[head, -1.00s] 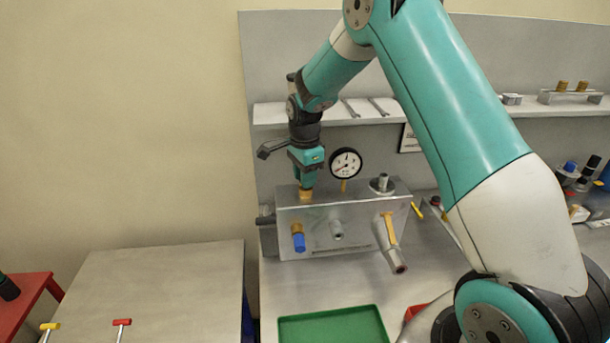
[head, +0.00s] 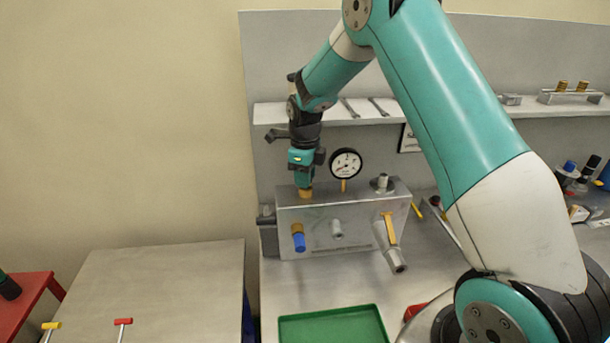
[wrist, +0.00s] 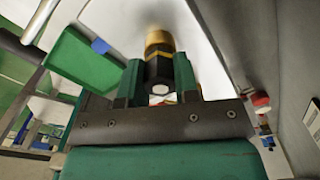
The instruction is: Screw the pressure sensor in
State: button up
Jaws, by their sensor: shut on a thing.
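The pressure sensor (head: 305,193) shows in the head view as a short brass piece under my gripper, upright at the top left of the grey metal block (head: 355,245). Its lower end meets the block's top face; how deep it sits cannot be told. My gripper (head: 304,182) points straight down and is shut on it. In the wrist view, the sensor (wrist: 158,62), black with brass bands, stands between the two green fingers (wrist: 158,80). The fingers hide most of its body in the head view.
A round dial gauge (head: 345,163) stands close right of my gripper, with a metal port (head: 382,183) beyond it. A blue-tipped brass fitting (head: 298,238) and a yellow-handled valve (head: 391,240) stick out of the block's front. A green tray (head: 333,328) lies in front.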

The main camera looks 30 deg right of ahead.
jog(key=o, duration=1)
jog(key=shift+c, duration=0.9)
jog(key=n, duration=0.6)
jog(key=shift+n, duration=0.9)
